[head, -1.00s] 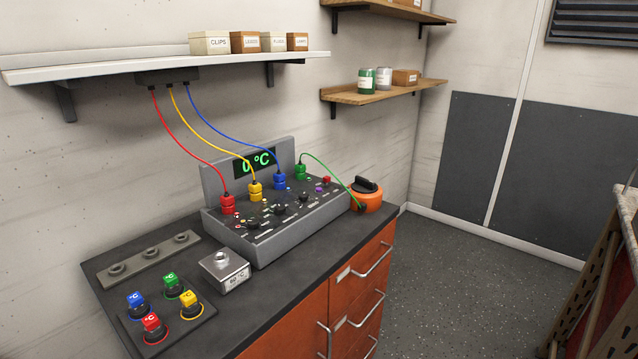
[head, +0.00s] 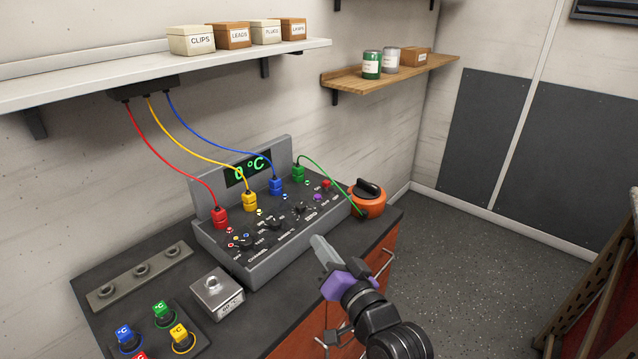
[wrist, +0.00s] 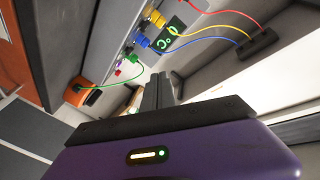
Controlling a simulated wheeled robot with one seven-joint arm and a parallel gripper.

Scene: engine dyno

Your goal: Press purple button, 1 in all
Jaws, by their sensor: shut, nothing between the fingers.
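The purple button (head: 318,197) is a small knob at the right end of the grey control panel (head: 268,268), left of a red button (head: 326,184). My gripper (head: 318,243) is shut and empty. In the head view its tip appears in front of the panel's right front edge, below the purple button and apart from it. In the wrist view the fingers (wrist: 158,84) are together.
A green plug (head: 298,173) with a cable leads to an orange canister (head: 368,201) right of the panel. Blue, yellow and red plugs with cables stand on the panel's back. A metal block (head: 217,295) sits on the dark bench in front. A white shelf (head: 150,75) hangs above.

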